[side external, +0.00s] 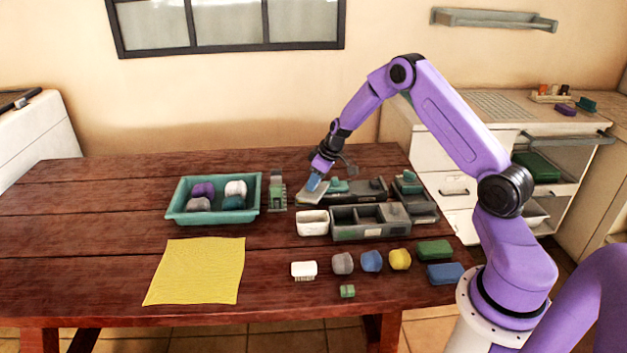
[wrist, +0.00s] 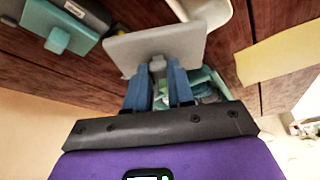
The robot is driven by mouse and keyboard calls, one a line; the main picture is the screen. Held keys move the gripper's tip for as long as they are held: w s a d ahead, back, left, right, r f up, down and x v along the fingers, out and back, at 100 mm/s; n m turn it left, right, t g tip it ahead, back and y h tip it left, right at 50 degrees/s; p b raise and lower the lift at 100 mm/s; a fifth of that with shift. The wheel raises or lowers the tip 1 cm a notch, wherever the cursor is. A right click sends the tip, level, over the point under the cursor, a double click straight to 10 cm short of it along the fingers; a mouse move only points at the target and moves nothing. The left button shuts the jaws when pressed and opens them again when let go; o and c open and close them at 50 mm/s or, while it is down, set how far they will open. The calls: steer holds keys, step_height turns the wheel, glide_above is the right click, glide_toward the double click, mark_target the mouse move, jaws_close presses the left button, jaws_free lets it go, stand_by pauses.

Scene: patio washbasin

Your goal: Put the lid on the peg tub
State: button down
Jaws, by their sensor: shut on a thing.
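The light grey lid (side external: 309,197) is a flat plate with a small knob. My gripper (side external: 315,183) is shut on the lid's knob, and the lid hangs just behind the white tub in the side view. The wrist view shows the blue fingertips (wrist: 158,75) on either side of the knob, with the lid (wrist: 150,46) beyond them. The white tub (side external: 312,224), which looks like the peg tub, stands open-topped on the table. Part of it also shows at the top of the wrist view (wrist: 221,14). Its contents cannot be made out.
A grey compartment box (side external: 370,233) stands right beside the white tub. A dark tray with a teal item (side external: 365,188) lies behind it. A teal tray (side external: 180,216) with several blocks is at left, and a yellow cloth (side external: 197,271) lies in front. Several small items, including a white brush (side external: 303,269), lie nearer.

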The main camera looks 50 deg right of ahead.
mark_target(312, 201)
steer(key=n, duration=0.2)
steer(key=n+g+y, duration=0.1)
steer(key=n, duration=0.1)
steer(key=s+n+y, duration=0.1)
steer(key=n, duration=0.1)
steer(key=shift+a+r+n, duration=0.1)
steer(key=shift+a+n, duration=0.2)
steer(key=shift+a, duration=0.05)
steer(key=n+g, duration=0.1)
steer(key=n, duration=0.3)
steer(key=s+a+n+g+y, duration=0.1)
steer(key=n, duration=0.1)
steer(key=shift+a+r+g, duration=0.1)
steer(key=shift+r+g, duration=0.15)
steer(key=shift+g, duration=0.05)
steer(key=n, duration=0.1)
steer(key=n+g, duration=0.1)
steer(key=n, duration=0.1)
steer(key=a+n, duration=0.1)
steer(key=shift+s+a+r+n+g, duration=0.1)
steer(key=shift+s+r+n+g, duration=0.1)
steer(key=shift+r+n+g, duration=0.2)
steer(key=n, duration=0.2)
steer(key=a+n+g, duration=0.1)
steer(key=n, duration=0.1)
steer(key=r+n+g+h, duration=0.1)
steer(key=n, duration=0.1)
steer(key=shift+s+a, duration=0.3)
steer(key=shift+f, duration=3.1)
steer(key=shift+f, duration=0.2)
